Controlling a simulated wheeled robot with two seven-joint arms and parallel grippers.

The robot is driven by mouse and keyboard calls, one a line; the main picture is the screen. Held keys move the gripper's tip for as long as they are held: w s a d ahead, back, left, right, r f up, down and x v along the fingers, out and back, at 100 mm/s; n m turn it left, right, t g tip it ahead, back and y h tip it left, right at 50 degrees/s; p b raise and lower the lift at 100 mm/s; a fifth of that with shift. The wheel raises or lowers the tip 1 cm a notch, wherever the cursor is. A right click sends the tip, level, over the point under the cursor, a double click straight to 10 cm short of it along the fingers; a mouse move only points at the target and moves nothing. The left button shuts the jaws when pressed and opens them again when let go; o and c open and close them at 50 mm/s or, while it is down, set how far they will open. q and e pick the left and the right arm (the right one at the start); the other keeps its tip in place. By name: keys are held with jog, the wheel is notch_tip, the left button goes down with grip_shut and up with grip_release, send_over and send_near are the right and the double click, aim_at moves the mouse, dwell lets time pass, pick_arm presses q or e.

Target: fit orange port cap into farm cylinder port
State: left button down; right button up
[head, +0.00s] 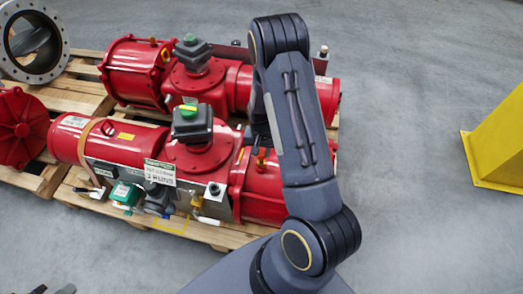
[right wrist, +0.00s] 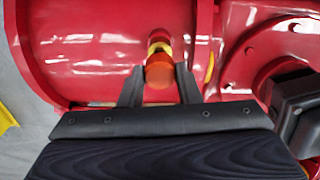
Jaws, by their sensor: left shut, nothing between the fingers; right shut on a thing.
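The orange port cap (right wrist: 159,75) is between the fingertips of my right gripper (right wrist: 160,84), which is shut on it. In the right wrist view, the cap is just in front of a yellow port fitting (right wrist: 159,46) on a red cylinder (right wrist: 100,40). The cap overlaps the fitting, so I cannot tell whether they touch. In the head view, my right gripper (head: 258,138) is mostly hidden behind my arm, over the near red actuator (head: 265,192). My left gripper (head: 54,290) shows only its tips at the bottom left edge, shut and empty.
A second red actuator (head: 135,72) lies behind the near one, both on wooden pallets (head: 240,238). Grey indicator boxes (head: 192,122) stand up from the actuators. A grey flanged ring (head: 32,72) is at far left. A yellow post (head: 500,145) stands right; floor around it is clear.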

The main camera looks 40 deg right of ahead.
aim_at(261, 152)
jog(key=shift+f, duration=0.2)
jog(key=shift+f+b, duration=0.3)
jog(key=shift+b, duration=0.15)
jog(key=shift+f+b, duration=1.05)
jog(key=shift+f, duration=0.1)
jog(key=o, duration=1)
jog(key=shift+r, duration=0.1)
jog(key=shift+r, duration=3.85)
